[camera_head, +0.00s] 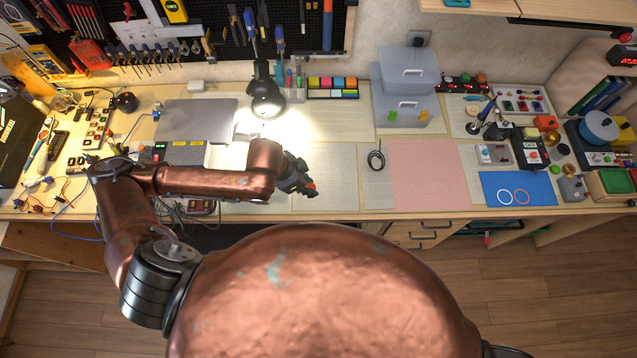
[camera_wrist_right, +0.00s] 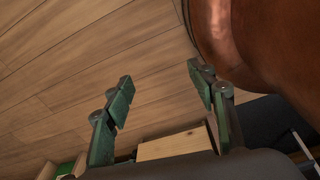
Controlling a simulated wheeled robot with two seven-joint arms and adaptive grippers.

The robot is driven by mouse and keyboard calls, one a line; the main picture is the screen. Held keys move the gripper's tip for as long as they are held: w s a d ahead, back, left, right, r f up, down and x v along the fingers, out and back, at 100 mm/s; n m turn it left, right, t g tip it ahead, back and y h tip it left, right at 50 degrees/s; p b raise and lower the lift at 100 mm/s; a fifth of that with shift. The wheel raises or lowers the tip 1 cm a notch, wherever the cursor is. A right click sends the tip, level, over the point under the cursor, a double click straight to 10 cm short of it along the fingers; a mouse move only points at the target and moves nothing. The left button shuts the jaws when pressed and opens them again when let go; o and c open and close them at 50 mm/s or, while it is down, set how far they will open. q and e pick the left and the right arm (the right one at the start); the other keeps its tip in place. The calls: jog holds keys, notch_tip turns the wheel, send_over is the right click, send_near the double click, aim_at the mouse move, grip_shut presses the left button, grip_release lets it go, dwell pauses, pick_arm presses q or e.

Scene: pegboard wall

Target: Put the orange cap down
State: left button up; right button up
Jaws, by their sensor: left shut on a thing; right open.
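My left gripper (camera_head: 302,188) is over the middle of the bench, near its front edge, in the head view. It is shut on a small orange-red thing, the orange cap (camera_head: 311,186), of which only a little shows at the fingertips. I cannot tell how high it is above the bench. A blue mat (camera_head: 540,182) with a white ring outline and an orange ring outline lies at the right front of the bench. My right gripper (camera_wrist_right: 162,84) shows in the right wrist view. Its fingers are apart and empty, with the wooden floor behind them.
A lit lamp (camera_head: 266,98) and grey boxes (camera_head: 405,85) stand behind. Electronics crowd the right end. Drawers (camera_head: 425,232) are below the front edge.

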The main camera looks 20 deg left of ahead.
pick_arm(q)
jog(key=s+d+f+m, duration=0.2)
jog(key=s, duration=0.1)
jog(key=shift+m+g+h, duration=0.3)
jog(key=shift+m+g, duration=0.1)
jog(key=w+f+b, duration=0.1)
jog(key=w+f, duration=0.2)
jog(key=w, duration=0.1)
jog(key=w+a+f+b, duration=0.1)
jog(key=w+f, duration=0.2)
jog(key=w, duration=0.1)
jog(key=w+a+f+b, duration=0.1)
jog(key=w+f, duration=0.2)
jog(key=w, duration=0.1)
jog(key=shift+w+a+f, duration=0.15)
jog(key=shift+a, duration=0.05)
jog(key=shift+w+a+f, duration=0.1)
jog(key=shift+w+f, duration=0.2)
jog(key=shift+f, duration=0.1)
notch_tip(320, 180, down, 3)
jog(key=shift+f+b, duration=0.1)
jog(key=shift+b, duration=0.2)
pick_arm(e)
jog(key=f, duration=0.1)
jog(key=s+f, duration=0.1)
jog(key=s+d+f, duration=0.1)
jog(key=shift+f, duration=0.25)
